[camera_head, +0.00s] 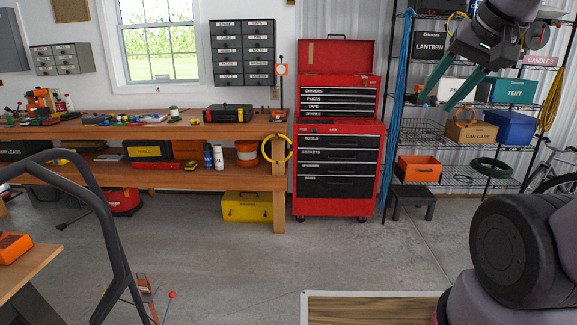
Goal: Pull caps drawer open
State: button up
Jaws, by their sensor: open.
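No drawer label that I can surely read as "caps" shows. A dark wall cabinet (243,54) with two columns of labelled drawers hangs right of the window; its labels are too small to read surely. A smaller grey drawer cabinet (62,59) hangs left of the window. A red tool chest (338,140) stands in the middle with its top lid raised and black labelled drawers, including one marked tools. All these drawers look shut. My gripper (433,106), with green fingers, is open and empty at upper right, in front of the shelves and well apart from the drawers.
A wooden workbench (185,131) with tools on top runs along the back wall. A yellow toolbox (248,207) sits below it. A wire shelf rack (460,178) stands right. A black curved bar (100,205) rises at left front. The middle floor is clear.

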aim_at(266, 27)
jog(key=i+u, duration=0.1)
jog(key=i, duration=0.9)
jog(key=i+l, duration=0.15)
jog(key=i, duration=0.9)
jog(key=j+u, duration=0.05)
